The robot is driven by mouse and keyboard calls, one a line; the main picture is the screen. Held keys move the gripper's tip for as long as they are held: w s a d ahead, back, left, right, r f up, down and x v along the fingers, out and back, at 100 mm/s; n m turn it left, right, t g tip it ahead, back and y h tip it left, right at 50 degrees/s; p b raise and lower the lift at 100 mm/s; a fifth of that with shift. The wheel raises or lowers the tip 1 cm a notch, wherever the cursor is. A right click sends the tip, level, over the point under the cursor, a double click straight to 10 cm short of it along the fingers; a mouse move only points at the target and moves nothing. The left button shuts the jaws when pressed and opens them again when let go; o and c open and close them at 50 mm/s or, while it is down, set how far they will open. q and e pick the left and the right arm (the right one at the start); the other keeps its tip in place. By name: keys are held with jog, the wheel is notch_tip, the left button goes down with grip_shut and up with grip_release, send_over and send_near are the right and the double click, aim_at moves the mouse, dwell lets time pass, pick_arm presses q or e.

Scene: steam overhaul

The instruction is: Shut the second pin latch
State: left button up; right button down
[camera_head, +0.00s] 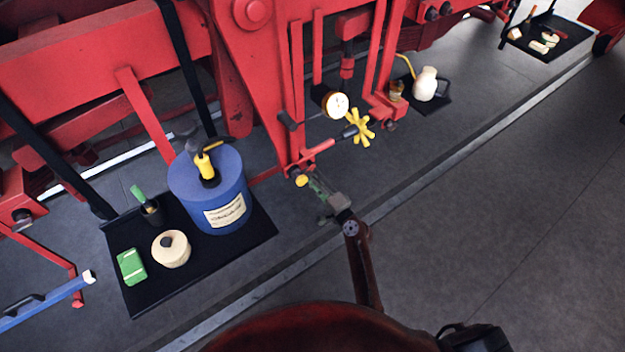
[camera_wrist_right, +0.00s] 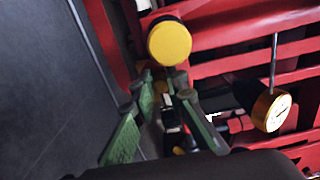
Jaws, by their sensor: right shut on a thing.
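A round yellow knob (camera_head: 301,180), which I take for the pin latch, sits at the lower end of the red bracket (camera_head: 290,140). In the right wrist view the yellow knob (camera_wrist_right: 169,43) lies just past my fingertips. My right gripper (camera_head: 318,190) reaches up to it from below right. Its green fingers (camera_wrist_right: 163,80) are close together around a small part by the knob's lower edge. The exact contact is partly hidden. I cannot tell how far the pin is in. My left gripper is out of view.
A yellow handwheel (camera_head: 358,127) and a white-faced gauge (camera_head: 336,105) stick out close above my right gripper; the gauge (camera_wrist_right: 271,110) also shows in the wrist view. A black mat (camera_head: 255,237) holds a blue drum (camera_head: 190,195).

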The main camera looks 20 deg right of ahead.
jog(key=shift+a+r+p, duration=0.2)
jog(key=shift+r+p, duration=0.25)
jog(key=shift+r, duration=0.4)
jog(key=shift+f, duration=0.1)
jog(key=shift+r, duration=0.2)
jog(key=shift+r+p, duration=0.2)
jog(key=shift+p, duration=0.2)
